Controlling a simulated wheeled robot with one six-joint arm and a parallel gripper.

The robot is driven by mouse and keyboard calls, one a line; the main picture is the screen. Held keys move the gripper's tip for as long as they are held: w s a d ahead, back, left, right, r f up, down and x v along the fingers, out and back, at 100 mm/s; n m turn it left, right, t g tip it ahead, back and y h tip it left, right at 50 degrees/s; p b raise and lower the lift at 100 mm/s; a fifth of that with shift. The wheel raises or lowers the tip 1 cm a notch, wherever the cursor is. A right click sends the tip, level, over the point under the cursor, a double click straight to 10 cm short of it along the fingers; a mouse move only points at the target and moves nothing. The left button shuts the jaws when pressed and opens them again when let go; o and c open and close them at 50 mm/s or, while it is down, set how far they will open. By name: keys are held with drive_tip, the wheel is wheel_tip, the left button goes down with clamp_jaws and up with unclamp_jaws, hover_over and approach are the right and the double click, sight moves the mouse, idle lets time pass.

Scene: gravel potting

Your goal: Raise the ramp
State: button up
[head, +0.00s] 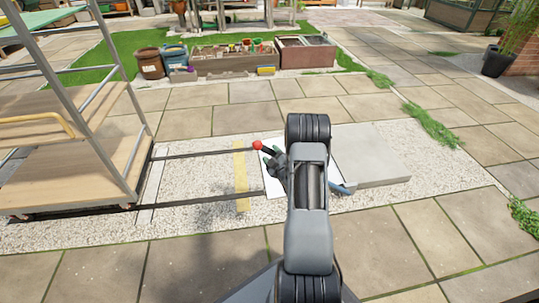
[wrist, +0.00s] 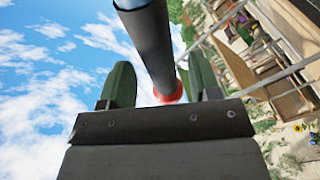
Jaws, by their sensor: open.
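A red knob (head: 258,145) shows just left of my gripper (head: 273,161) in the head view. In the wrist view the red knob (wrist: 172,92) sits at the end of a dark round bar (wrist: 150,40), between the two green fingers of my gripper (wrist: 160,85). The fingers stand apart with a gap on each side of the bar. I cannot tell whether either finger touches it. A white panel (head: 272,185) lies on the gravel beneath, partly hidden by my arm. I cannot tell for certain which piece is the ramp.
A wheeled shelf cart (head: 75,180) stands at the left, by two dark rails (head: 205,153) on gravel. A yellow stripe (head: 240,178) crosses between the rails. A flat grey slab (head: 370,155) lies right of my arm. Planters (head: 235,62) stand behind; paving is open at the right.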

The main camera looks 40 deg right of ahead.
drive_tip(key=shift+w+d, duration=0.15)
drive_tip(key=shift+w, duration=0.85)
clamp_jaws()
